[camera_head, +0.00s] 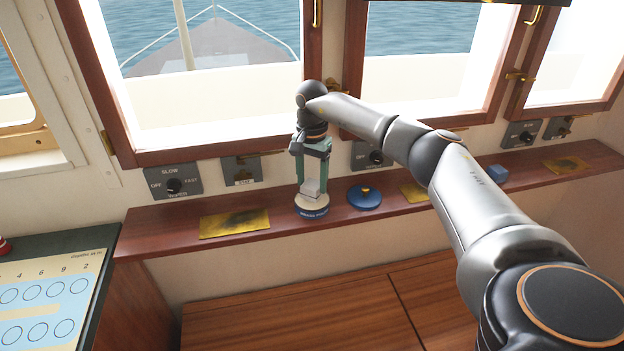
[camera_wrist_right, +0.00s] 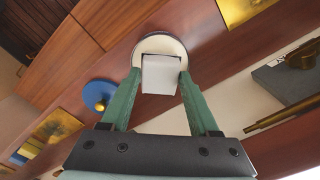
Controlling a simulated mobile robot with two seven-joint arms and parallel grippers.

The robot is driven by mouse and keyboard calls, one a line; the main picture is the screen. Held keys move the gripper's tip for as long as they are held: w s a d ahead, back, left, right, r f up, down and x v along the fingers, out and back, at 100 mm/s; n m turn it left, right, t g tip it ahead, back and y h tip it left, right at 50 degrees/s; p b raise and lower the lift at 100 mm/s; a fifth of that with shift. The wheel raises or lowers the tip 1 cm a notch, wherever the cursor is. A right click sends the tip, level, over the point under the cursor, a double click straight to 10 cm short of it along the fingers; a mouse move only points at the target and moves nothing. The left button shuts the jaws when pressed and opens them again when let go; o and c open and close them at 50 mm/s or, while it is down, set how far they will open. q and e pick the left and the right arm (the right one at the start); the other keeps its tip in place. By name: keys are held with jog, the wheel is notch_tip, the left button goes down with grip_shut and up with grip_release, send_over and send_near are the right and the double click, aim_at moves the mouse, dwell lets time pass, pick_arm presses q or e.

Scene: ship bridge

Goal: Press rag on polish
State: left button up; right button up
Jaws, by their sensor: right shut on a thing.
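The polish tin (camera_head: 312,211), round with a pale top and a dark blue labelled side, stands on the wooden ledge below the window. Its pale round top also shows in the right wrist view (camera_wrist_right: 150,43). My right gripper (camera_head: 312,178) points down over the tin, its green fingers shut on a pale grey, block-like rag (camera_head: 311,188). In the right wrist view the rag (camera_wrist_right: 161,74) sits between the fingertips (camera_wrist_right: 157,84), in front of the tin's top. The rag's lower end appears to meet the tin's top; firm contact cannot be told. My left gripper is out of view.
A blue lid (camera_head: 365,198) with a brass knob lies right of the tin. Tarnished brass plates (camera_head: 234,224) lie along the ledge (camera_head: 165,240). A small blue block (camera_head: 497,173) sits farther right. Switch panels (camera_head: 174,181) line the wall behind.

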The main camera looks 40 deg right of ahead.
aim_at(312, 184)
jog(key=shift+f, duration=0.55)
dwell(1.5)
jog(key=shift+r, duration=3.55)
jog(key=s+a+f+n, duration=0.15)
jog(key=a+n, duration=0.25)
jog(key=a, duration=0.4)
jog(key=s+a+f+n, duration=0.1)
jog(key=s+a+n, duration=0.2)
jog(key=a, duration=0.4)
jog(key=s+a+f+n, duration=0.1)
jog(key=s+a+n, duration=0.6)
jog(key=s+a, duration=0.3)
jog(key=shift+s+a, duration=0.15)
jog(key=shift+s, duration=0.5)
